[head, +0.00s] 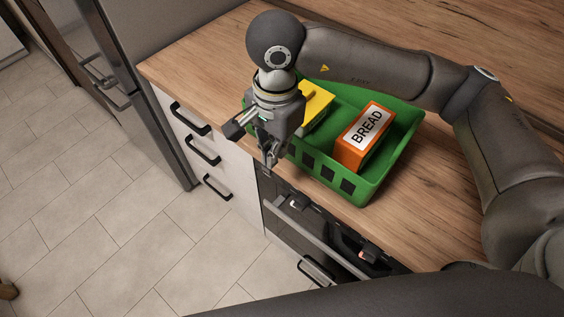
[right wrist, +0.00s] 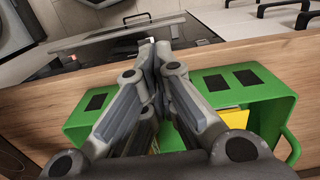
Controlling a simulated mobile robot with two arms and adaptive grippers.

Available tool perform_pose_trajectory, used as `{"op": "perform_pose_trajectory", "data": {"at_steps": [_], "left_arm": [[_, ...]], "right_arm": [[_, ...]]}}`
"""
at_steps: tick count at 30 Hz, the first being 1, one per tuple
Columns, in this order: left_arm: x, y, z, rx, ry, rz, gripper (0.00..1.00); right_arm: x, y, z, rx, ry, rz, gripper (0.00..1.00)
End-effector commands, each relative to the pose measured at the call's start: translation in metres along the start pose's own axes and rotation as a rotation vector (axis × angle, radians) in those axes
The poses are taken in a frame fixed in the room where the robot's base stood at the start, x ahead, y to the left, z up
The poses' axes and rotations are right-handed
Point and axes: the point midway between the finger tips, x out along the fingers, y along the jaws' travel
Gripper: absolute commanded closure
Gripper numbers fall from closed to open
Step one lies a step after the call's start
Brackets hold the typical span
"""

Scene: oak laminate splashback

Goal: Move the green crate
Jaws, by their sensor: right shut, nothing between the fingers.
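The green crate (head: 372,190) stands on the wooden worktop near its front edge, with dark slots in its front wall. It holds an orange box labelled BREAD (head: 364,138) and a yellow item (head: 314,104), partly hidden by my right arm. My right gripper (head: 270,160) points down at the crate's front left corner, shut and empty. In the right wrist view the crate (right wrist: 215,84) spreads to both sides behind my shut fingers (right wrist: 152,55). I cannot tell whether they touch it. My left gripper is out of view.
Bare worktop (head: 190,62) lies left of the crate. A dark oven front (head: 318,232) and white drawers with black handles (head: 200,150) are below the edge. A grey fridge (head: 150,90) stands at left; the tiled floor (head: 120,220) is clear.

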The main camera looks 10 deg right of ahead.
Motion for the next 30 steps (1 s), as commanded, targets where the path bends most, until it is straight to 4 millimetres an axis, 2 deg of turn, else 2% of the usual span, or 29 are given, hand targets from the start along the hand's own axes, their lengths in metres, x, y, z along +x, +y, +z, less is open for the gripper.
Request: {"op": "perform_pose_trajectory", "data": {"at_steps": [5,8,19,24,30], "left_arm": [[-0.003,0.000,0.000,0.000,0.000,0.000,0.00],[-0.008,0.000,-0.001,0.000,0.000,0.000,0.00],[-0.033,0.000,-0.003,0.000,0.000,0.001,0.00],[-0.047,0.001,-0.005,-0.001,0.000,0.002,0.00],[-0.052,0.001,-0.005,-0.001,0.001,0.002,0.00]], "right_arm": [[0.008,0.002,-0.008,0.010,0.041,0.007,1.00],[0.021,0.003,-0.008,0.011,0.037,0.008,1.00],[0.098,0.004,-0.010,0.009,0.035,0.009,1.00],[0.096,0.003,-0.036,0.012,0.037,0.006,1.00],[0.098,0.003,-0.049,0.009,0.036,0.004,1.00]]}}
